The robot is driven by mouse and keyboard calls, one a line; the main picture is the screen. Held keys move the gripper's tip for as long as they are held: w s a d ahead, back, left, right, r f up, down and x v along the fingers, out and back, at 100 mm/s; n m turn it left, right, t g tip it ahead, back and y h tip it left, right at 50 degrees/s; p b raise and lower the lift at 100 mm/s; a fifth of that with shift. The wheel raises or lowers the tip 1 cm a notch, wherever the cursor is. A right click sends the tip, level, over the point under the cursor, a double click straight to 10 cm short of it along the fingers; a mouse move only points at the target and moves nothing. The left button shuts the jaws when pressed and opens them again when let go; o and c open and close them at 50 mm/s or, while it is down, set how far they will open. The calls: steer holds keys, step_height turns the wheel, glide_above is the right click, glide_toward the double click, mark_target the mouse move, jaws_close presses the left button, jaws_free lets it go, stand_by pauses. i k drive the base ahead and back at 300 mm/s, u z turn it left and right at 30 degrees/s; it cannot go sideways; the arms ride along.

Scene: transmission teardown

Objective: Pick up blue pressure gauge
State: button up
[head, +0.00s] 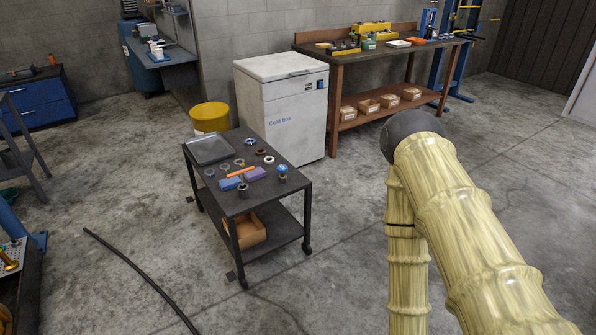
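A small round blue-topped item (282,171), which looks like the blue pressure gauge, stands near the right edge of the dark cart's top (268,200). It is too small to read a dial. A purple-blue block (256,174) lies just left of it, and a dark ring-shaped part (242,190) stands to its front left. My arm rises at the right of the head view, well to the right of the cart. My gripper is outside the picture.
The cart top also holds a grey tray (208,148), an orange bar (240,172), a blue block (229,184) and several rings. A white cold box (285,105) and yellow bin (210,117) stand behind. A black cable (140,270) crosses the floor. Floor right of the cart is clear.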

mark_target(282, 169)
steer(key=u, duration=0.25)
steer(key=i, duration=0.35)
steer(key=u, duration=0.85)
steer(key=i, duration=1.1)
steer(key=z, duration=0.5)
steer(key=i, duration=1)
steer(key=z, duration=0.85)
